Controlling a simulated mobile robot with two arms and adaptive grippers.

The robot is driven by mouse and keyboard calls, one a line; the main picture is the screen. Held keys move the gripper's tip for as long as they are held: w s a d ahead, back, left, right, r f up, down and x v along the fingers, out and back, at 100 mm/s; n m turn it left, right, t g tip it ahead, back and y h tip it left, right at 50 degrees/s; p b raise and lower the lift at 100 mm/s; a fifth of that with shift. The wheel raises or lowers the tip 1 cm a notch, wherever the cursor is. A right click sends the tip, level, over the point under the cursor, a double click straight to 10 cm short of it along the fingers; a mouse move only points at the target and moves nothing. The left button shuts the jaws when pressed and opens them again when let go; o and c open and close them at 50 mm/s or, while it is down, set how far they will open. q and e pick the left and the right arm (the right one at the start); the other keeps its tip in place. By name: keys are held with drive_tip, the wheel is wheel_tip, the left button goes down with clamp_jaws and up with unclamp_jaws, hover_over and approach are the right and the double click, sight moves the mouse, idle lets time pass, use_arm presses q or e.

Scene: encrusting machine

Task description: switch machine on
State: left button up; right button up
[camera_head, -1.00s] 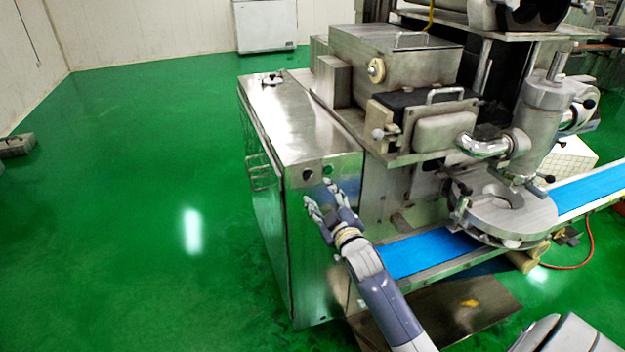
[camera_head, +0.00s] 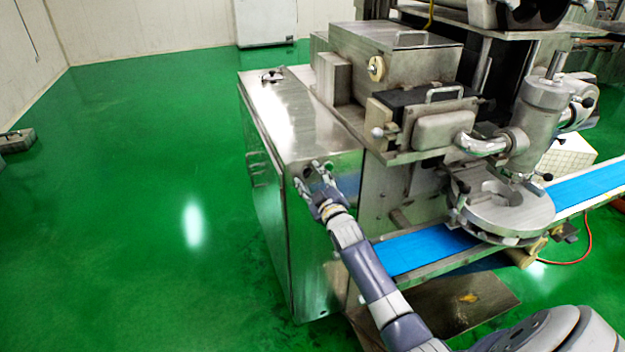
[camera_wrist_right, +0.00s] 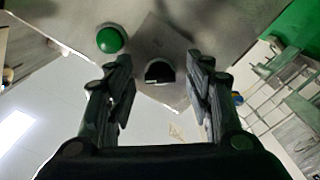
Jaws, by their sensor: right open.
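The encrusting machine (camera_head: 300,115) is a steel cabinet with the processing head on its right. My right gripper (camera_head: 313,180) is at the upper part of the cabinet's front face, its fingers spread and pointing at the panel. In the right wrist view the open gripper (camera_wrist_right: 164,70) has a dark round knob (camera_wrist_right: 160,72) between its fingertips, with no clear contact. A green round button (camera_wrist_right: 111,39) is on the same panel, above the left finger. In the head view the fingers partly cover the controls. My left gripper is not in view.
The blue conveyor belt (camera_head: 425,250) runs right of my right forearm, under the round steel plate (camera_head: 505,212). A wire handle (camera_head: 258,165) sticks out from the cabinet's left side. The green floor (camera_head: 140,220) left of the machine is clear.

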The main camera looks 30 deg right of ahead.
drive_tip(key=c, duration=1.1)
drive_tip(key=shift+o, duration=0.2)
drive_tip(key=shift+m, duration=0.5)
drive_tip(key=m, duration=0.3)
drive_tip(key=shift+m, duration=0.4)
drive_tip(key=m, duration=0.4)
drive_tip(key=shift+a+m, duration=0.15)
drive_tip(key=shift+m, duration=0.15)
drive_tip(key=m, duration=0.4)
drive_tip(key=shift+a, duration=0.1)
drive_tip(key=m, duration=0.4)
drive_tip(key=shift+m, duration=0.5)
